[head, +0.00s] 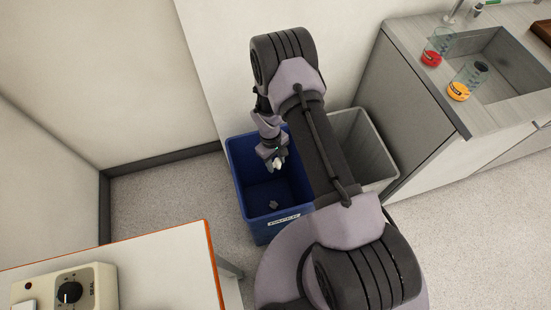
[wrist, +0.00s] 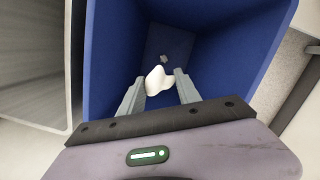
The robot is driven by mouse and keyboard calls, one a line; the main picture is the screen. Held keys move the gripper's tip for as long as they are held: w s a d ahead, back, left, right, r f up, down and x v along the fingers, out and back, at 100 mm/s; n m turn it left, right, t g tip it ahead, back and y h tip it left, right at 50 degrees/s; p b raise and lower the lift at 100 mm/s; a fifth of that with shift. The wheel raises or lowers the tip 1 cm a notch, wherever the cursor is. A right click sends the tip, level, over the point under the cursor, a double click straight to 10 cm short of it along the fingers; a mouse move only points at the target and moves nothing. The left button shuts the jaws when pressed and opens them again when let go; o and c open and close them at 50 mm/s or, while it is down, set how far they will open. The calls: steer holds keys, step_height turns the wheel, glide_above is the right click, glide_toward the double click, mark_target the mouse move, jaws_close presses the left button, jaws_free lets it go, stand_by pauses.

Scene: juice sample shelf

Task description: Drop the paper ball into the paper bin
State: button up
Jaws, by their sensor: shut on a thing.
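My gripper (wrist: 158,88) is shut on a white crumpled paper ball (wrist: 157,79), which sits between the two fingertips in the wrist view. The paper ball also shows as a small pale lump in the head view (head: 278,163). The blue bin (head: 270,222) carries a white label on its front, which seems to read PAPER. My gripper hangs over the blue bin's opening with the fingers pointing down into it. In the wrist view, the bin's blue walls (wrist: 235,50) surround the ball. A small grey crumpled piece (head: 274,205) lies on the bin's floor.
A grey bin (head: 375,150) stands right beside the blue bin, partly hidden by my arm. A counter with a sink (head: 505,65) is at the right. A white table (head: 160,262) with a dial device (head: 70,291) is at the lower left. Walls stand close behind.

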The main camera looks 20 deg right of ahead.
steer(key=shift+f, duration=0.4)
steer(key=shift+r, duration=0.1)
steer(key=o, duration=1.4)
steer(key=r+p, duration=0.2)
steer(key=r, duration=0.3)
steer(key=w+r+p, duration=0.1)
steer(key=r+p, duration=0.1)
steer(key=r, duration=0.4)
steer(key=w+a+r+p, duration=0.1)
steer(key=r+p, duration=0.1)
steer(key=r, duration=0.4)
steer(key=shift+w+a+r, duration=0.1)
steer(key=shift+w, duration=0.05)
